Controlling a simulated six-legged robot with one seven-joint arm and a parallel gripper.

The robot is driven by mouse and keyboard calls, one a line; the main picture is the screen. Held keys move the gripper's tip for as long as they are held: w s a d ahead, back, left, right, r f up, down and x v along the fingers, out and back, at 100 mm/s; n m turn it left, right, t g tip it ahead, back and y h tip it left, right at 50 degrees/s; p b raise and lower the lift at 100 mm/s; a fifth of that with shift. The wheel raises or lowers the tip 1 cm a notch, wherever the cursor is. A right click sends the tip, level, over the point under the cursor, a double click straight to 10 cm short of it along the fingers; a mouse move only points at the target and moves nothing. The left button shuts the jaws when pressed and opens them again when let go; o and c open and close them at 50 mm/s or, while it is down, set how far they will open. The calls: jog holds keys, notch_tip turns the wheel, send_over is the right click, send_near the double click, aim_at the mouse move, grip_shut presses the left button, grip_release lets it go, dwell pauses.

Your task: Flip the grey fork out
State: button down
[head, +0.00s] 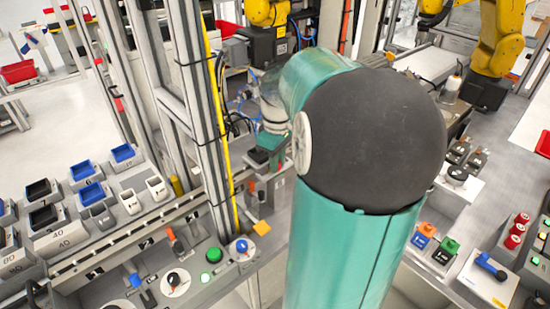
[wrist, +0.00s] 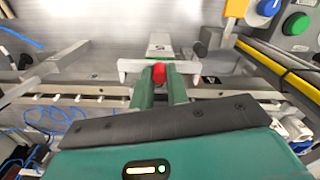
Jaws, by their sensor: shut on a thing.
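The grey fork (wrist: 132,66) shows in the wrist view as a pale crossbar with a short prong at each end, in front of a small grey block (wrist: 160,46). A red piece (wrist: 159,73) sits at its middle, between the tips of my gripper (wrist: 160,80). The two green fingers are close together on the red piece, which looks joined to the fork. In the head view my gripper (head: 264,160) points down beside the upright post, and the fork is mostly hidden there by my arm.
A pale slotted rail (wrist: 80,100) runs across below the fork. A yellow strip (wrist: 285,72), a green button (wrist: 297,23) and a blue knob (wrist: 268,7) are at the right. In the head view an aluminium post (head: 205,130) stands close left of my gripper.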

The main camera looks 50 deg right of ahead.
jog(key=shift+s, duration=0.25)
jog(key=c, duration=1.4)
grip_release()
jog(key=shift+s, duration=0.2)
jog(key=shift+o, duration=0.2)
jog(key=shift+w, duration=0.3)
jog(key=shift+s, duration=0.15)
jog(key=shift+w+r, duration=0.2)
jog(key=shift+r, duration=0.4)
notch_tip(320, 180, up, 12)
jog(key=shift+r, duration=0.25)
